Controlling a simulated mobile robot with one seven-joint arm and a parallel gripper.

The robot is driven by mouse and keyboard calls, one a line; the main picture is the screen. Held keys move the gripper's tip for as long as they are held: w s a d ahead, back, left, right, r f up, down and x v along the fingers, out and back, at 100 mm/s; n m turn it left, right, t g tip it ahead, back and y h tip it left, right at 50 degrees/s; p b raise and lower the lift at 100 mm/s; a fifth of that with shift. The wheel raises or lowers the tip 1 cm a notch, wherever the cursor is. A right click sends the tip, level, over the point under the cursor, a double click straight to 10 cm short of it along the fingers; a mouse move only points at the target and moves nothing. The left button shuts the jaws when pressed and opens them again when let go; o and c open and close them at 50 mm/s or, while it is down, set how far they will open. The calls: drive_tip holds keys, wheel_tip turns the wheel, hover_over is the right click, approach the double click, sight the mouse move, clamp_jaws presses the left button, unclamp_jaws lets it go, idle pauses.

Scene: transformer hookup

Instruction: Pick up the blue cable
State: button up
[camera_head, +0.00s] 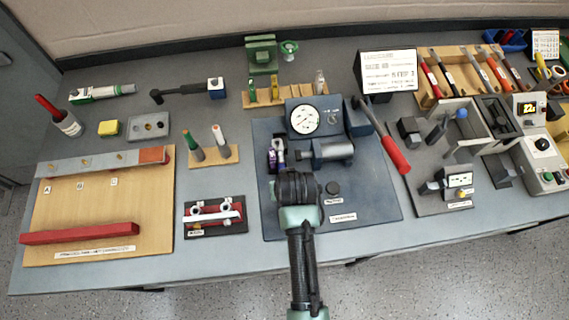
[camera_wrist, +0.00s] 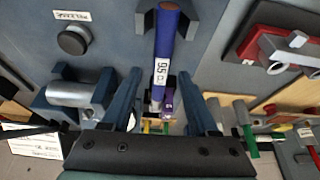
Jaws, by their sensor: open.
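The blue cable (camera_wrist: 166,45) shows in the wrist view as a thick blue rod with a white "95" label and a grey metal end. It lies along the gap between the fingers of my gripper (camera_wrist: 160,76). The fingers are open, one on each side of it, and I see no clear contact. A dark blue bracket (camera_wrist: 205,20) stands around its upper part. In the head view, my dark wrist is over the blue-grey panel (camera_head: 376,205), and it hides the fingertips and most of the cable.
A short purple piece (camera_wrist: 168,107) is just beyond the cable's metal end. A grey cylinder (camera_head: 334,150) and a round gauge (camera_head: 304,120) stand close by on the panel. A red-handled tool (camera_head: 393,153) is to the right. A small block with red parts (camera_head: 214,217) is to the left.

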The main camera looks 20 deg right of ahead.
drive_tip(key=shift+w+f, duration=0.2)
drive_tip(key=shift+f, duration=0.2)
clamp_jaws()
idle(1.2)
